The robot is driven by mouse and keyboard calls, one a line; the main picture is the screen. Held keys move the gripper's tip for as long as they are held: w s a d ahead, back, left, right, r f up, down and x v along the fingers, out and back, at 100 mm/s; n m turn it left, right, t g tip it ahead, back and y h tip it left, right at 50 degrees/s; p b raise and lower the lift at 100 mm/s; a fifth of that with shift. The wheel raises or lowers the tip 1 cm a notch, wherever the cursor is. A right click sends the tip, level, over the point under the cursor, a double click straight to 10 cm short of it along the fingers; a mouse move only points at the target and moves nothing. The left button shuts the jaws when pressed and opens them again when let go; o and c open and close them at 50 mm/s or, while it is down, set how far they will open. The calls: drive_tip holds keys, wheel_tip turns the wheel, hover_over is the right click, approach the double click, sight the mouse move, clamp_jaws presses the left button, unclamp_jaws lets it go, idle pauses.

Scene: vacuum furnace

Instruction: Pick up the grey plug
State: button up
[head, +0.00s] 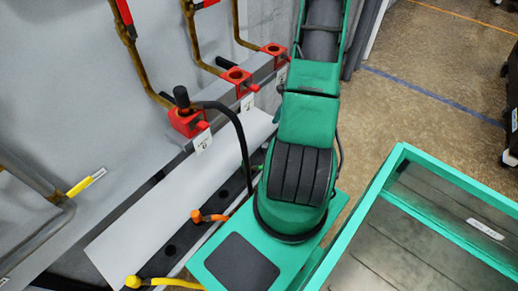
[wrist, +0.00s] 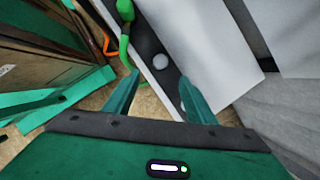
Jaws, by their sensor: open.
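A round pale grey piece (wrist: 161,62), which looks like the grey plug seen end-on, sits on a dark strip (wrist: 145,42) in the wrist view. No grey plug can be made out in the head view. My gripper (wrist: 158,86) is open and empty, its two green fingers apart. The grey piece shows just beyond the gap between the fingertips, apart from both. How far below the fingertips it lies, I cannot tell. My gripper is out of sight in the head view.
In the wrist view, a green plug (wrist: 125,9) with a green cable is near the left finger. The head view shows an orange plug (head: 197,215), a yellow plug (head: 133,281), a black plug (head: 181,96) at a red socket (head: 188,121), and a green-framed cart (head: 370,195) at right.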

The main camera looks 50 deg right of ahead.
drive_tip(key=shift+m, duration=0.3)
drive_tip(key=shift+x, duration=6.05)
drive_tip(key=shift+w, duration=0.15)
drive_tip(key=shift+c, duration=0.3)
drive_tip(key=shift+r, duration=0.1)
clamp_jaws()
